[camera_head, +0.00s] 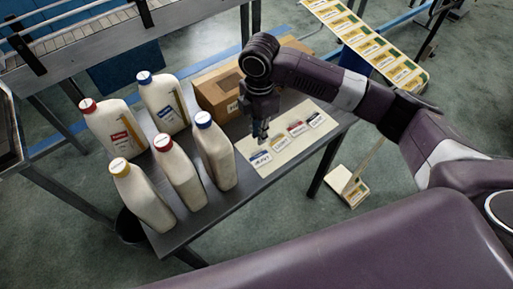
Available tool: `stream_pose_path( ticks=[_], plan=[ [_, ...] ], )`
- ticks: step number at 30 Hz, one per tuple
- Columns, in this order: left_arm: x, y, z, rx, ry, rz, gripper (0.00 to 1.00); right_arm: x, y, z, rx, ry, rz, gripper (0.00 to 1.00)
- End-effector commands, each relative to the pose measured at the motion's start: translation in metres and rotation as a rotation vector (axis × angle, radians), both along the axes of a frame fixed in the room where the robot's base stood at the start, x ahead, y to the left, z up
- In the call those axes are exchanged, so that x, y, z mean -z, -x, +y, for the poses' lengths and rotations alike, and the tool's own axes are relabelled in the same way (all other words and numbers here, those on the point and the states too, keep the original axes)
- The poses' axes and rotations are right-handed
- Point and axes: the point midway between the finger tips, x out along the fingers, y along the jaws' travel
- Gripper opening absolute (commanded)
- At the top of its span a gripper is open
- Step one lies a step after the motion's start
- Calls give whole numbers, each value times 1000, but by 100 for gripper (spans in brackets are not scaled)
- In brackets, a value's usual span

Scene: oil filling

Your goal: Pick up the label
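Several small labels lie in a row on a pale sheet (272,167) at the right part of the grey table. A blue-topped label (260,159) is at the row's left end. A red-marked label (297,128) and a dark-marked label (316,119) lie further right. My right gripper (261,138) points down just above the left part of the row, close to the blue-topped label. Its fingers are small and dark, and I cannot tell whether they touch a label or how far apart they are. My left gripper is not in view.
A cardboard box (218,92) sits behind the gripper. A slanted rack of labels (374,45) is at the upper right, a conveyor (90,38) at the upper left.

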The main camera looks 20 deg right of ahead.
Motion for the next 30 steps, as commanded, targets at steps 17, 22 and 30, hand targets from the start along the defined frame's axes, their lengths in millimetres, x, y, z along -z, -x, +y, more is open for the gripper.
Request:
stream_pose_path(
  ticks=[17,22,30],
  plan=[
    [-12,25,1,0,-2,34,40,66,-1,7,0,0,0,12],
    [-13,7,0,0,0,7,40,67,-1,7,0,0,-1,12],
    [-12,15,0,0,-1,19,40,67,-1,7,1,0,-1,0]
  ],
)
